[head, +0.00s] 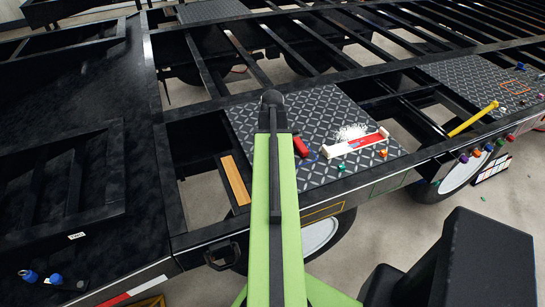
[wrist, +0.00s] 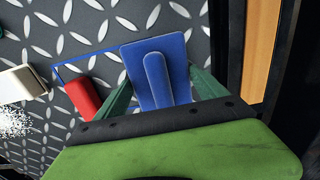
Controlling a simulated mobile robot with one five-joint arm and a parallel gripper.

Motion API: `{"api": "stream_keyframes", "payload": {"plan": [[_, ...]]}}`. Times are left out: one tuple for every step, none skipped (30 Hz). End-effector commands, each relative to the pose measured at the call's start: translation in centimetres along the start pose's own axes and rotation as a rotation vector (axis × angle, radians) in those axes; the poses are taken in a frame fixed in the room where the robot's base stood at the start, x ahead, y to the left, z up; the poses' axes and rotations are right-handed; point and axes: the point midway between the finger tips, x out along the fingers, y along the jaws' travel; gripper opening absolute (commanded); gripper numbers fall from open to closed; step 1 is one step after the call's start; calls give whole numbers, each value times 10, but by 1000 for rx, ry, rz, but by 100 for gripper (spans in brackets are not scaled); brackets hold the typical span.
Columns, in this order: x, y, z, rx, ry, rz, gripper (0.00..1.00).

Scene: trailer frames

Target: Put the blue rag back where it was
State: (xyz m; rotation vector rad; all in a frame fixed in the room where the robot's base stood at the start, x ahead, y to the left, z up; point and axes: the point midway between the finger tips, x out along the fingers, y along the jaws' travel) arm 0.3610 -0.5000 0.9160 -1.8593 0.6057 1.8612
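The blue rag (wrist: 132,62) is a flat blue rectangle with a raised, rounded strip down its middle. In the wrist view it sits between the two green fingers of my gripper (wrist: 160,78), which appear to meet its left and right edges. A thin blue outline (wrist: 88,55) is drawn on the dark diamond-pattern plate (wrist: 75,20) beyond the rag, and part of it is hidden by the rag and gripper. In the head view a bit of the blue outline (head: 313,156) shows right of my green arm. The rag and fingertips are hidden there.
A red block (wrist: 82,96) lies left of my gripper, by a pale bar (wrist: 22,82) and white fluff (wrist: 14,122). A wooden strip (head: 235,180) lies left of the plate. Open gaps lie between the black trailer beams (head: 190,132). A yellow tool (head: 472,119) lies farther right.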

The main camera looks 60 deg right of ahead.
Motion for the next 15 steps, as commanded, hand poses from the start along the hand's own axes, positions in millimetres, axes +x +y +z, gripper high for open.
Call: {"api": "stream_keyframes", "payload": {"plan": [[0,0,0,0,0,0,88],[0,0,0,1,0,0,91],[0,1,0,1,0,0,97],[0,1,0,1,0,0,100],[0,1,0,1,0,0,100],[0,1,0,1,0,0,100],[0,1,0,1,0,0,100],[0,1,0,1,0,0,100],[0,1,0,1,0,0,100],[0,1,0,2,0,0,100],[0,1,0,2,0,0,100],[-2,1,0,2,0,0,100],[-3,1,0,2,0,0,100],[-5,1,0,2,0,0,100],[-9,1,0,2,0,0,100]]}}
